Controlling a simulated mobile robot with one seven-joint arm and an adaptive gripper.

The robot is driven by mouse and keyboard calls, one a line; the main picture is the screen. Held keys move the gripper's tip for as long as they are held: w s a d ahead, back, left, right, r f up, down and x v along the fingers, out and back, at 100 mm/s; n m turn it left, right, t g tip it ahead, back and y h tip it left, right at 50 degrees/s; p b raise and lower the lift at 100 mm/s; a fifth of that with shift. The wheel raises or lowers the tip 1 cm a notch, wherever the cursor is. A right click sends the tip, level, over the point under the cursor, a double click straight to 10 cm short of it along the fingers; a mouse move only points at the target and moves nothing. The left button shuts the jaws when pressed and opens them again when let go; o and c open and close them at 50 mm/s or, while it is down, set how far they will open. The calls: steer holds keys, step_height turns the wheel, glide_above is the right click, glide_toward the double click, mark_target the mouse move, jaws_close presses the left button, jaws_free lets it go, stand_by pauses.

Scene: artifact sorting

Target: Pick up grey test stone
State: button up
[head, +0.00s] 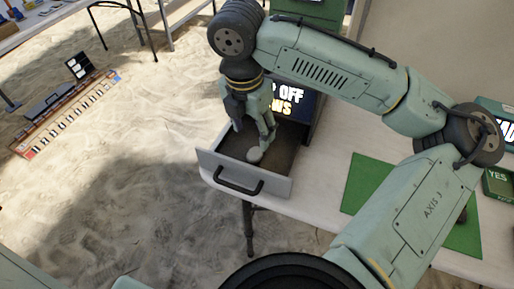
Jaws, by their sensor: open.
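A small pale grey stone (255,155) lies in an open grey drawer (243,178) at the picture's middle. My gripper (255,143) points down into the drawer, its fingertips right at the stone. The jaws are open. The fingers cover part of the stone, and I cannot tell whether they touch it.
The drawer has a dark handle and juts over the white table's (315,208) edge. A lettered dark panel (298,102) stands behind it. A green mat (366,183) lies to the right, with a green box (498,184) beyond. Sand (120,190) covers the ground left.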

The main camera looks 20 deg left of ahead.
mark_target(255, 153)
steer(key=f, duration=0.5)
steer(key=f+p, duration=0.1)
steer(key=f, duration=0.2)
steer(key=shift+w, duration=0.3)
steer(key=shift+r, duration=0.1)
steer(key=c, duration=1.2)
